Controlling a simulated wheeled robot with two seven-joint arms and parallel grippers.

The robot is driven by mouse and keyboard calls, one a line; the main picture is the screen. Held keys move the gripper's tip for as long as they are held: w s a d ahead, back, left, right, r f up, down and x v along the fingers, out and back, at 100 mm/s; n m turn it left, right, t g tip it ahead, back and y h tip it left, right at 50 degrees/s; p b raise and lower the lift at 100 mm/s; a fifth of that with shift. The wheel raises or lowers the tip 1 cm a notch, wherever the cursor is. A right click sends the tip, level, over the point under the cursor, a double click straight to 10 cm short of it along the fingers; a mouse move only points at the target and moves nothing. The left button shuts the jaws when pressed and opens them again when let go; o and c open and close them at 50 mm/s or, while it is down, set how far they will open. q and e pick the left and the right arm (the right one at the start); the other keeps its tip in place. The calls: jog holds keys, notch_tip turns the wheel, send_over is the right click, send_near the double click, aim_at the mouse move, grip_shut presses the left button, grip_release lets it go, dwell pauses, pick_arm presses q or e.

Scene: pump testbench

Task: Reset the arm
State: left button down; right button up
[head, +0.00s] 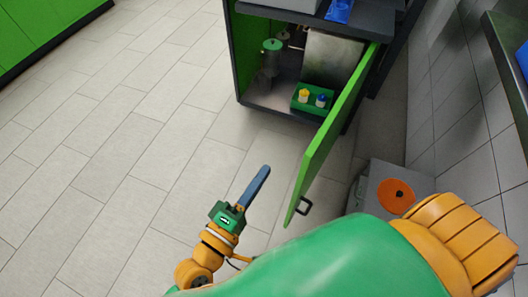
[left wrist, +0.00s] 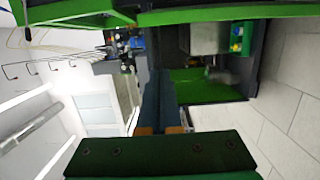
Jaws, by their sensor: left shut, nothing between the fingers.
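My left gripper (head: 265,170) points up and to the right over the tiled floor in the head view. Its long blue-grey fingers are together with nothing between them. It is apart from the open green cabinet door (head: 323,140), to the left of the door's lower end. In the left wrist view the closed fingers (left wrist: 159,75) extend ahead, with the green cabinet beyond them. My right gripper is not in view.
The cabinet (head: 243,60) stands open. Inside are a green tray (head: 296,105) with a yellow and a blue piece, and a grey cylinder (head: 268,70). The door's dark handle (head: 304,206) sticks out. A grey box (head: 372,180) with an orange disc stands right. Floor at left is clear.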

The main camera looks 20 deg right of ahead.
pick_arm(q)
jog(key=a+f+m+g+y, duration=0.1)
jog(key=a+f+m+y, duration=0.15)
jog(key=a+f, duration=0.45)
jog(key=a+f+m+g+y, duration=0.1)
jog(key=a+f+y, duration=0.25)
jog(key=f, duration=0.65)
jog(key=a+f+m+y, duration=0.1)
jog(key=a+f+y, duration=0.25)
jog(key=f, duration=0.55)
jog(key=s+a+f+m+g+y, duration=0.25)
jog(key=s+a+f, duration=0.35)
jog(key=a+f, duration=0.3)
jog(key=s+a+f+m+g+y, duration=0.1)
jog(key=s+a+f+g, duration=0.15)
jog(key=s, duration=0.45)
jog(key=s+a+f+m+g+y, duration=0.1)
jog(key=s+a+f+g+y, duration=0.15)
jog(key=s, duration=0.45)
notch_tip(320, 180, up, 14)
jog(key=p, duration=1.4)
jog(key=shift+w+a+m+h+p, duration=0.15)
jog(key=shift+a+m+h+p, duration=0.15)
jog(key=shift+a+h+p, duration=0.1)
